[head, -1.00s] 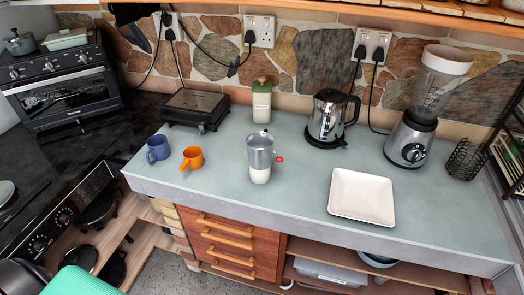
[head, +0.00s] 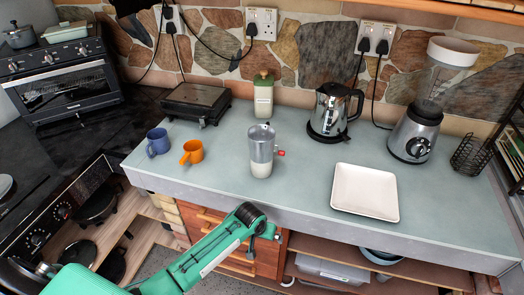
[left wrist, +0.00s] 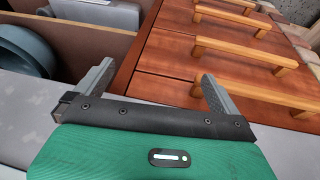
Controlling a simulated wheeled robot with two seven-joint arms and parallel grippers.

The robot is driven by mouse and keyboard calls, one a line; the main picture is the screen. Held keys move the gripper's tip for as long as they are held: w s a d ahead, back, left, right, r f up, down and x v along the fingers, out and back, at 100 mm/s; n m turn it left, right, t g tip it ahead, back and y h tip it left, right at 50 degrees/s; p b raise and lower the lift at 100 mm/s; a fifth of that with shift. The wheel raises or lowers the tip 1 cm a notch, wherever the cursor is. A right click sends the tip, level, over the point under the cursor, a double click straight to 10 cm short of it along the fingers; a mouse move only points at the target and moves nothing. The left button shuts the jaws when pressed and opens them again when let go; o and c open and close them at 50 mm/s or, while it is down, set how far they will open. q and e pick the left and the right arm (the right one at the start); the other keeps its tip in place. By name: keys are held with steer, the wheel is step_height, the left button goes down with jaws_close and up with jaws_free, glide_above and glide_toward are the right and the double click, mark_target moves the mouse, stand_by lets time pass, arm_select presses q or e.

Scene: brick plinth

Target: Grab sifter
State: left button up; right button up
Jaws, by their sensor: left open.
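The sifter appears to be the grey metallic cup (head: 261,150) with a whitish lower part and a red knob on its right side. It stands upright on the counter (head: 310,185), left of the white square plate. My left gripper (head: 272,232) is at the end of the green arm, in front of the counter's front edge and below the sifter, apart from it. In the left wrist view my left gripper (left wrist: 157,76) is open and empty, with wooden drawers behind it. The sifter does not show there. My right gripper is not in view.
An orange cup (head: 193,152) and a blue mug (head: 158,142) stand left of the sifter. Behind it is a green-lidded jar (head: 263,98). A kettle (head: 329,112), a blender (head: 415,130) and the white plate (head: 364,192) are to the right. The counter just around the sifter is clear.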

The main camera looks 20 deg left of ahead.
arm_select(q)
steer(key=w+d+r, duration=0.1)
steer(key=d+r, duration=0.1)
steer(key=r, duration=0.8)
steer(key=w+d+r, duration=0.1)
steer(key=r, duration=0.9)
steer(key=w+a+r+n+y, duration=0.2)
steer(key=w+a+r+n, duration=0.15)
steer(key=w+r, duration=0.45)
steer(key=w+a+r+n+y, duration=0.15)
steer(key=w+a+r, duration=0.3)
steer(key=r, duration=0.75)
steer(key=p, duration=0.1)
glide_toward(261, 137)
steer(key=f, duration=0.2)
steer(key=shift+s+a+f, duration=0.1)
steer(key=shift+s+f, duration=0.15)
steer(key=shift+s, duration=0.15)
steer(key=p+x, duration=0.2)
steer(key=x, duration=0.2)
steer(key=shift+w+f+p, duration=0.1)
steer(key=shift+f+p, duration=0.2)
steer(key=shift+f, duration=0.05)
steer(key=shift+w+f, duration=0.1)
steer(key=shift+f, duration=0.2)
steer(key=c, duration=1.1)
steer(key=shift+r, duration=0.1)
